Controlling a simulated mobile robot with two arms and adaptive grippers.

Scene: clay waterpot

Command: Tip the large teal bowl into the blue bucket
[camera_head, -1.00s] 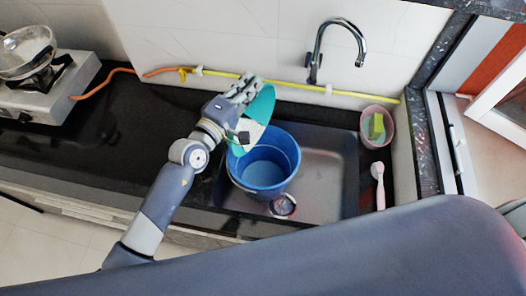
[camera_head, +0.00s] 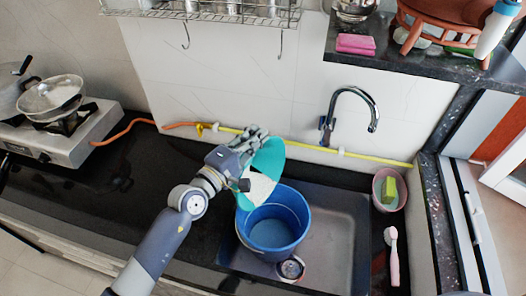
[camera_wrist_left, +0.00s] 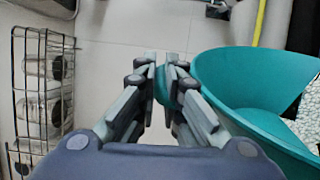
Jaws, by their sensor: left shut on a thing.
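The large teal bowl (camera_head: 270,157) is tilted steeply on its side above the back left rim of the blue bucket (camera_head: 290,242). White, grainy-looking contents (camera_head: 260,187) show at the bowl's lower side, and they also show inside it in the left wrist view (camera_wrist_left: 306,115). My left gripper (camera_head: 257,138) is shut on the bowl's edge, with a teal part of the bowl (camera_wrist_left: 164,88) between its fingers in the wrist view. The bucket stands upright in the sink; the visible part of its inside looks blue and empty. My right gripper is out of view.
The sink (camera_head: 335,225) has free room right of the bucket. A tap (camera_head: 350,97) stands behind it. A pink bowl with a sponge (camera_head: 389,190) and a brush (camera_head: 393,260) lie at the right. A wire rack (camera_head: 215,12) hangs above; a stove (camera_head: 75,135) stands left.

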